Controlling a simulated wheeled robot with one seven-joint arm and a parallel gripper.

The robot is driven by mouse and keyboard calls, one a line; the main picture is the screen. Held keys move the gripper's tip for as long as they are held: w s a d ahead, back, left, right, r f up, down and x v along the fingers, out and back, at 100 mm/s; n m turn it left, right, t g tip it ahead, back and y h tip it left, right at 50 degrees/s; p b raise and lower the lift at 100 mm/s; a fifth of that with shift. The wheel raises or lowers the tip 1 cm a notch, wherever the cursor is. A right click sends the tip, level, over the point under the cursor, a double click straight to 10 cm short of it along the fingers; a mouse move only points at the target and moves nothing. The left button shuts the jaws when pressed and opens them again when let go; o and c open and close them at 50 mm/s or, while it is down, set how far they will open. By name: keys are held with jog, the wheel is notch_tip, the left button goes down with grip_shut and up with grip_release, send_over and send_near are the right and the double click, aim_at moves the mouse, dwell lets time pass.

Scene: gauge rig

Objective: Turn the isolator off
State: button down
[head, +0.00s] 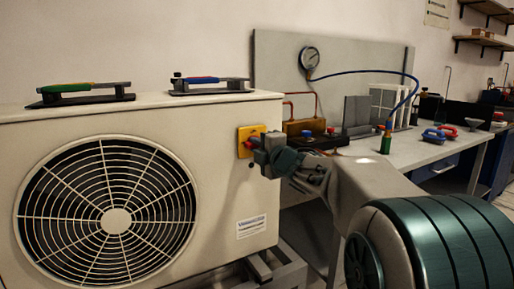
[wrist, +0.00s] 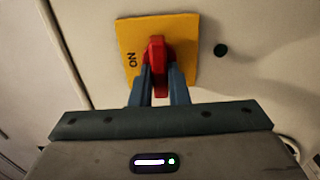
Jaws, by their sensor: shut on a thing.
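The isolator is a red rotary handle (wrist: 157,52) on a yellow square plate (wrist: 183,37), and "ON" is printed on the plate at the left in the wrist view. In the head view the yellow plate (head: 243,137) sits on the right part of the white unit's front. My gripper (wrist: 160,84) is shut on the red handle, with one blue-grey finger on each side of it. In the head view my gripper (head: 258,148) reaches the plate from the right and hides much of the handle.
The white outdoor unit (head: 220,195) has a round fan grille (head: 108,195).

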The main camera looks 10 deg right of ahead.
jog(key=c, duration=1.4)
grip_release()
jog(key=p+v, duration=0.2)
jog(key=v, duration=1.2)
jog(key=shift+p, duration=0.35)
jog(key=shift+w, duration=0.1)
